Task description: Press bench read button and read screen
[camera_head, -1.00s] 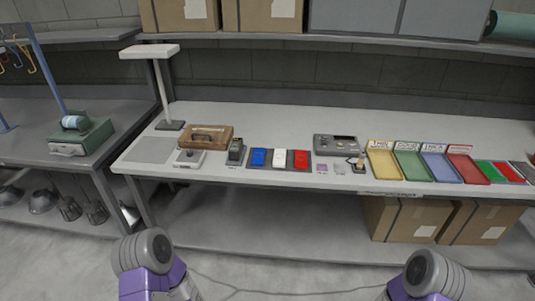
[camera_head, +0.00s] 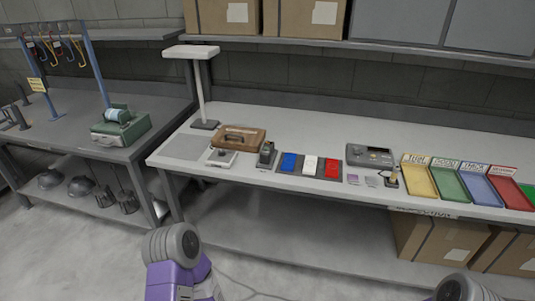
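On the light grey bench (camera_head: 300,133) a small white box with a dark knob (camera_head: 222,156) sits near the front edge. Just right of it stands a small dark grey handheld-like device (camera_head: 266,155). I cannot tell which of these carries the read button, and no screen text is legible. Parts of my purple arms show at the bottom edge. Neither gripper is in view, so none is seen touching the bench.
A brown case (camera_head: 238,138) and a blue, white and red panel set (camera_head: 311,165) lie on the bench. Coloured trays (camera_head: 420,180) line the right. A lamp-like post (camera_head: 201,90) stands at the left. A second bench (camera_head: 75,135) holds a green case (camera_head: 120,128). Floor in front is clear.

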